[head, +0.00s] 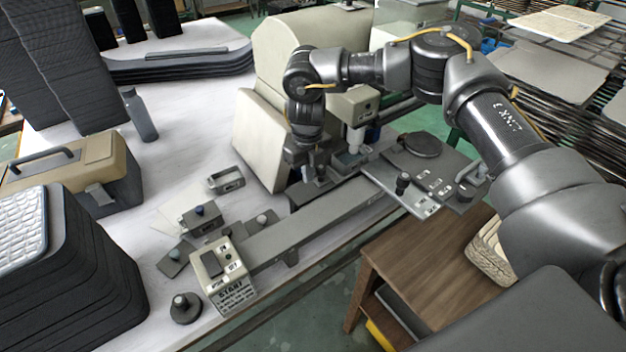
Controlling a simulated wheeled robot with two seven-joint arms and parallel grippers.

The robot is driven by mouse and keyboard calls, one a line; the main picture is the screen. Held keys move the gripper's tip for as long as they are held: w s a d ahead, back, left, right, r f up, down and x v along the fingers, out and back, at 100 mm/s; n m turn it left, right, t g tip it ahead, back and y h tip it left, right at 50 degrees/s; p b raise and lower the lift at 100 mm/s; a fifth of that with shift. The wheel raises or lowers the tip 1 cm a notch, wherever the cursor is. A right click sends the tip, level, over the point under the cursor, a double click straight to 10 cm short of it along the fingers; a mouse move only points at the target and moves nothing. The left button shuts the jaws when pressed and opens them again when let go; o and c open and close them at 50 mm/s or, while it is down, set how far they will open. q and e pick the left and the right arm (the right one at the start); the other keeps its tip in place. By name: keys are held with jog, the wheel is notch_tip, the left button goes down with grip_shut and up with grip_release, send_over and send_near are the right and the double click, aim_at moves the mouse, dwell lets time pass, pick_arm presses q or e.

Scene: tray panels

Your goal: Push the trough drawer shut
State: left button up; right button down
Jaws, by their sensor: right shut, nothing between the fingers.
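A cream bench machine (310,50) stands on the white table. A long grey bar-shaped part (315,220) runs along its front, from the control box with buttons (222,275) toward the plate with a round disc. I cannot tell for certain which part is the trough drawer, or how far out it is. My right gripper (318,184) is shut and empty. It points down just behind the long grey part, close to the machine's front; whether it touches anything is unclear. My left gripper is out of view.
A small open grey box (226,179), small knobbed parts and a grey cone (185,307) lie left of the machine. A tan toolbox (75,172), a bottle (140,115) and dark stacked panels (85,260) stand farther left. A wooden stand (425,260) is at the front right.

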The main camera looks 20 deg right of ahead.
notch_tip(320, 180, up, 6)
jog(key=p, duration=0.3)
jog(key=shift+f, duration=0.25)
